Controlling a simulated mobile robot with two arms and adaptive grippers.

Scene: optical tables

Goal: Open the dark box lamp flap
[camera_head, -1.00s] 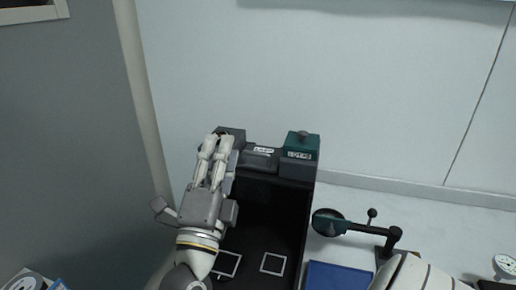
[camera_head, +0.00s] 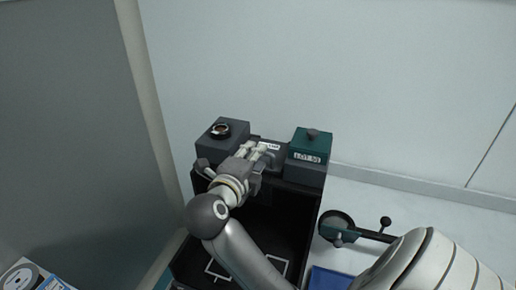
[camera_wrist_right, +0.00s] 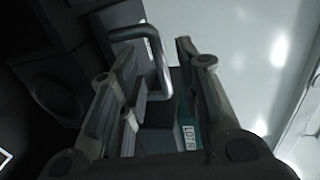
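The dark box (camera_head: 270,222) is a black open-topped case below the back units. Along its back edge, a grey section with a small white label (camera_head: 272,147), too small to read surely, sits between two box units; this looks like the lamp flap. My right gripper (camera_head: 262,150) is over this section and hides part of it. The right wrist view shows its fingers (camera_wrist_right: 160,85) apart, with a bent grey bar handle (camera_wrist_right: 155,55) between them. I cannot tell whether they touch it. My left gripper is not in view.
A teal-lidded box (camera_head: 311,143) labelled LOT stands right of the flap. A dark grey box (camera_head: 222,138) with a round port stands left. A round holder on a black arm (camera_head: 337,224) and a blue item (camera_head: 328,279) lie to the right. A grey panel (camera_head: 75,130) bounds the left.

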